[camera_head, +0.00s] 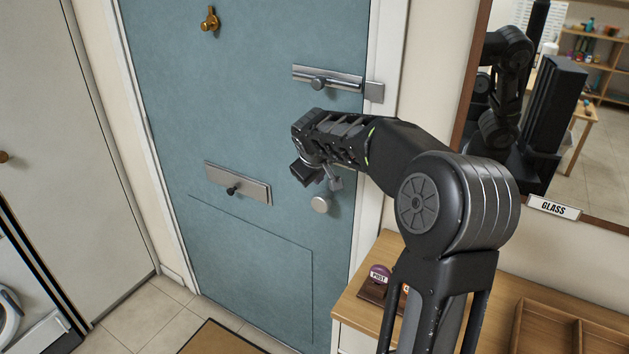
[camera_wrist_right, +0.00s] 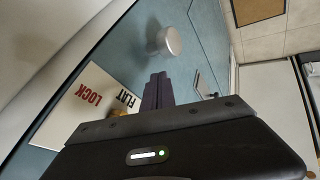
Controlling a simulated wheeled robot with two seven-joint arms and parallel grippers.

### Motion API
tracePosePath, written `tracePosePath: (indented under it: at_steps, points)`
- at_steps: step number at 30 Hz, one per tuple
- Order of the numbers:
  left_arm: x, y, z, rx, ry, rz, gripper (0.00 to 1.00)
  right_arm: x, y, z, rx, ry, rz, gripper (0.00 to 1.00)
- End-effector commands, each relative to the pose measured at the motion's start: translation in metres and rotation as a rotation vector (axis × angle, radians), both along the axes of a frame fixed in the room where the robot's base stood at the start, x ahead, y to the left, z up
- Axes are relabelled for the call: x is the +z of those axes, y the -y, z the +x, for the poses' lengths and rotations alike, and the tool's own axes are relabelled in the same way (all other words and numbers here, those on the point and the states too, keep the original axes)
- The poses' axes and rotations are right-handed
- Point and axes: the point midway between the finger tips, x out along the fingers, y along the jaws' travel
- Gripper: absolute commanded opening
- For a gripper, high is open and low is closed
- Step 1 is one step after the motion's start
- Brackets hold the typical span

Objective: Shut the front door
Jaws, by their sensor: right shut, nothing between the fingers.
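The blue front door (camera_head: 260,100) fills the middle of the head view. It looks level with its white frame (camera_head: 384,50), but I cannot tell whether it is fully shut. A round pale knob (camera_head: 321,204) is near its right edge; it also shows in the right wrist view (camera_wrist_right: 168,41). My right gripper (camera_head: 306,174) is in front of the door, just above and left of the knob. In the right wrist view its fingers (camera_wrist_right: 157,88) are together and empty, pointing toward the knob; I cannot tell whether they touch the door. My left gripper is not in view.
A metal bolt (camera_head: 328,78), letter plate (camera_head: 222,180) and brass hook (camera_head: 209,18) are on the door. A white sign (camera_wrist_right: 85,98) reads LOCK and FLAT. A mirror (camera_head: 580,110) and wooden-topped cabinet (camera_head: 372,268) stand right. A mat (camera_head: 222,338) lies below.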

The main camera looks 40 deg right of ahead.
Motion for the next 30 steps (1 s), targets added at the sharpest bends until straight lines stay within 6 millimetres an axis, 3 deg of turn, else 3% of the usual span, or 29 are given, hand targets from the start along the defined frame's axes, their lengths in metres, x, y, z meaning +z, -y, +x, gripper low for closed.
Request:
tracePosePath:
  at_steps: [15,30]
  points:
    - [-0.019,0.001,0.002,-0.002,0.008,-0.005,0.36,0.068,-0.034,-0.042,0.006,0.0,0.004,0.0]
    - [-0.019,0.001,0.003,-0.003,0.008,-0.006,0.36,0.078,-0.039,-0.048,0.007,-0.004,0.004,0.0]
